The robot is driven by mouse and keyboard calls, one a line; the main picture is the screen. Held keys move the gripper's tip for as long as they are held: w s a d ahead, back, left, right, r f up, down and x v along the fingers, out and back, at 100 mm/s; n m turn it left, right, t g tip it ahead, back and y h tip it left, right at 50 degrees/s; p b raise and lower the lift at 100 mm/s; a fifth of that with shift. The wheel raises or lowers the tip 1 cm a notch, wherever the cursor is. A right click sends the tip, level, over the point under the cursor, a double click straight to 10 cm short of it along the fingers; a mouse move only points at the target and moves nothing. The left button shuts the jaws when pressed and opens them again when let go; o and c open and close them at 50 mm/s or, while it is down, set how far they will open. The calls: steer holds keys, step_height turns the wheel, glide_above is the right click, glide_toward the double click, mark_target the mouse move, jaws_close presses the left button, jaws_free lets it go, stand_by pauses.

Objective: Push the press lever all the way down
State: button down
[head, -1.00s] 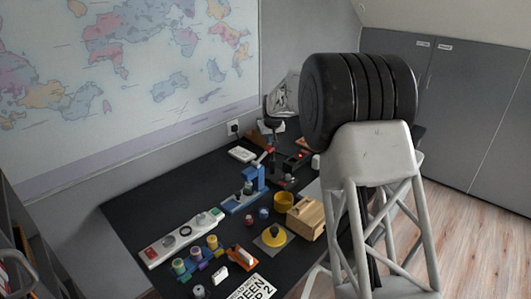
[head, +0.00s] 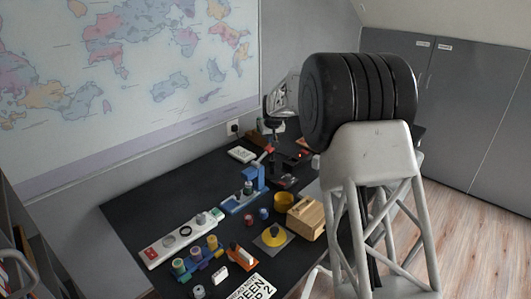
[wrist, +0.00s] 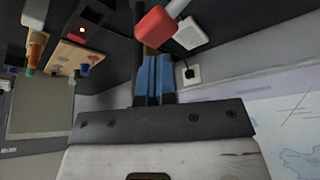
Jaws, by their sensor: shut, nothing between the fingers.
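The blue press (head: 252,178) stands on the dark desk. Its lever, with a red end (head: 268,150), slants up from the top of the press. In the wrist view, a red block-shaped end (wrist: 156,24), apparently the lever's, lies just beyond my blue fingertips. My gripper (head: 270,128) is above and behind the lever in the head view, small and partly lost against dark things. In the wrist view my gripper (wrist: 153,62) has its fingers together with nothing between them. I cannot tell whether they touch the lever.
A white box (head: 241,155) lies behind the press. A power strip (head: 180,238) and colored spools (head: 195,258) are at left. The far left desk is clear.

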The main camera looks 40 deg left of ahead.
mark_target(270, 148)
steer(key=shift+f, duration=2.7)
steer(key=shift+r, duration=4.55)
